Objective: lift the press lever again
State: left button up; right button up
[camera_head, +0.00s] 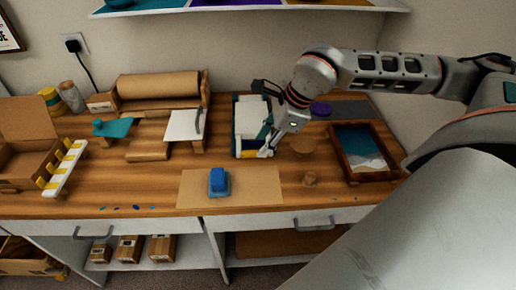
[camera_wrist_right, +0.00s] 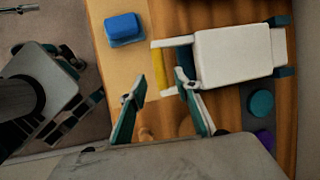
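The press (camera_head: 250,118) stands on the wooden bench, with a white top and dark sides. Its lever has a yellow bar (camera_wrist_right: 158,68) between white arms, at the press's front end. My right gripper (camera_head: 266,150) is at the front right corner of the press. In the right wrist view its two fingers (camera_wrist_right: 160,82) are apart, with the yellow bar just beyond and between the tips. I cannot tell whether a finger touches the bar. In the head view, the gripper partly hides the lever's right end. My left gripper is not in view.
A blue block (camera_head: 218,182) sits on a tan mat (camera_head: 265,191) in front of the press. A wooden-framed tray (camera_head: 348,166), a purple disc (camera_head: 320,108) and a small wooden knob (camera_head: 310,179) lie to the right.

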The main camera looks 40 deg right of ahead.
aim_at(256, 152)
jog(key=shift+x, duration=2.05)
grip_shut()
jog(key=shift+r, duration=0.15)
